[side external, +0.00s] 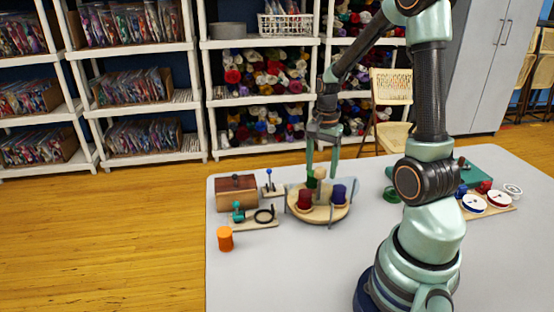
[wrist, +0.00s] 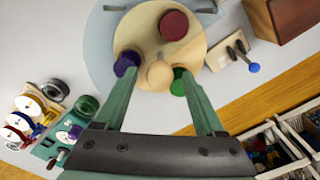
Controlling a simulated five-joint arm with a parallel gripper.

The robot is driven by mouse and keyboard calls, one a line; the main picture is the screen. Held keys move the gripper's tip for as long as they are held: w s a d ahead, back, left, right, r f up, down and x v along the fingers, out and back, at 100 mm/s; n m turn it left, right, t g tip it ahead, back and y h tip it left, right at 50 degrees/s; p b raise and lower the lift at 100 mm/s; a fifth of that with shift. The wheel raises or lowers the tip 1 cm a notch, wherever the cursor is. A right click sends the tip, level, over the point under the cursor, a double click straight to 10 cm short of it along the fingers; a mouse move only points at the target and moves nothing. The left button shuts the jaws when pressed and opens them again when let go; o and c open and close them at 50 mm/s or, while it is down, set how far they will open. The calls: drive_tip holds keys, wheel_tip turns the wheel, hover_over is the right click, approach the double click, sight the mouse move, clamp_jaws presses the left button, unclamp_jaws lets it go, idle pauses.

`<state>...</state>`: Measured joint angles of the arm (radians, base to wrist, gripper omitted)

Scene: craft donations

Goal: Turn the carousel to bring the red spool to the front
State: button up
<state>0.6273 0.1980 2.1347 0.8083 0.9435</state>
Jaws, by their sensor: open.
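The wooden carousel (side external: 318,214) is a round pale disc on the grey table, also in the wrist view (wrist: 146,37). The red spool (side external: 305,199) stands at its left front in the side view and at the top in the wrist view (wrist: 173,25). A purple-blue spool (side external: 339,194) stands on the right and a green spool (side external: 311,181) at the back. A pale round-topped piece (wrist: 160,74) shows between my fingers. My gripper (side external: 321,174) is open above the carousel's far part, one finger near the purple-blue spool, the other near the green. Contact is unclear.
A wooden box (side external: 237,192), a blue-knobbed lever (side external: 269,184), a board with a black ring (side external: 264,216) and an orange cylinder (side external: 225,239) stand left of the carousel. White reels (side external: 474,203) lie at the right. The table front is clear.

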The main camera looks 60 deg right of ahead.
drive_tip(key=shift+c, duration=0.4)
clamp_jaws()
drive_tip(key=shift+r, duration=0.1)
idle(0.8)
